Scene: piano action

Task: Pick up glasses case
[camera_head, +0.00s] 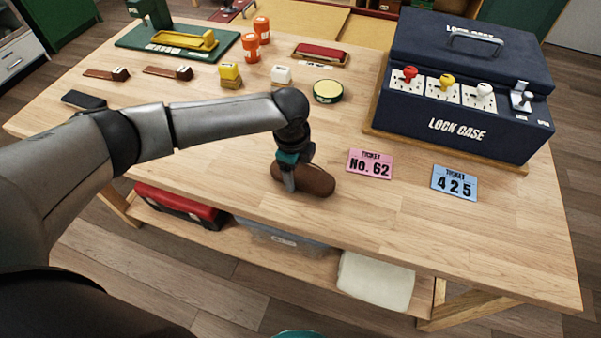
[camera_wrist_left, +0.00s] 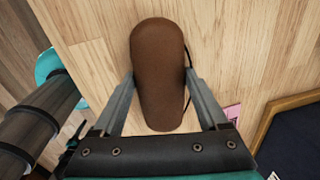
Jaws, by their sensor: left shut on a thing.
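The brown glasses case (camera_head: 317,180) is at the front middle of the wooden table. My left gripper (camera_head: 289,181) is over it from above, with one finger showing against its near left side. In the left wrist view the case (camera_wrist_left: 158,75) lies lengthwise between the two fingers of my left gripper (camera_wrist_left: 160,88), one finger at each side. The gripper is shut on the case. Whether the case touches the table is hard to tell.
A pink ticket (camera_head: 370,164) and a blue ticket (camera_head: 454,183) lie to the right of the case. The dark lock case (camera_head: 459,128) stands at the back right. A yellow-topped round tin (camera_head: 327,92) is behind. The front right tabletop is clear.

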